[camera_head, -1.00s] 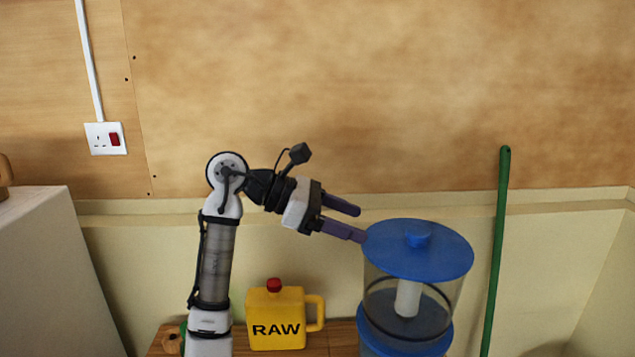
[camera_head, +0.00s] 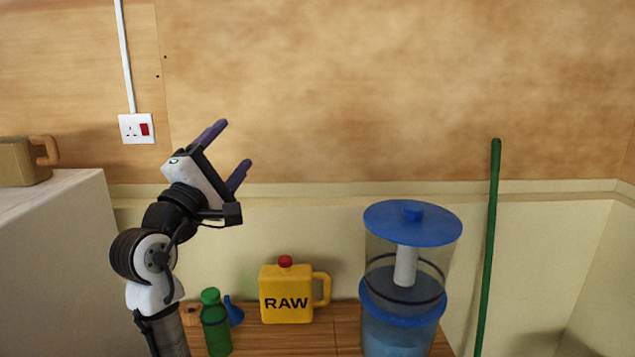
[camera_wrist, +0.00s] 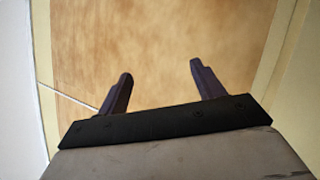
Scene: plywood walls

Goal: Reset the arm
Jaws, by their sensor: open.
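My gripper (camera_head: 226,153) is raised at the left of the head view, above the wooden surface, with its fingers pointing up and to the right. It is open and empty. In the wrist view its two dark purple fingers (camera_wrist: 158,85) stand well apart with nothing between them. Behind them is the plywood wall (camera_wrist: 155,45). The gripper is clear of all objects.
A wooden surface (camera_head: 335,335) bears a yellow RAW jug (camera_head: 286,302), a green bottle (camera_head: 215,325), a blue funnel (camera_head: 234,312) and a clear tank with blue lid (camera_head: 412,225). A green pole (camera_head: 489,240) stands right. A white cabinet (camera_head: 50,260) at left bears a container (camera_head: 22,163).

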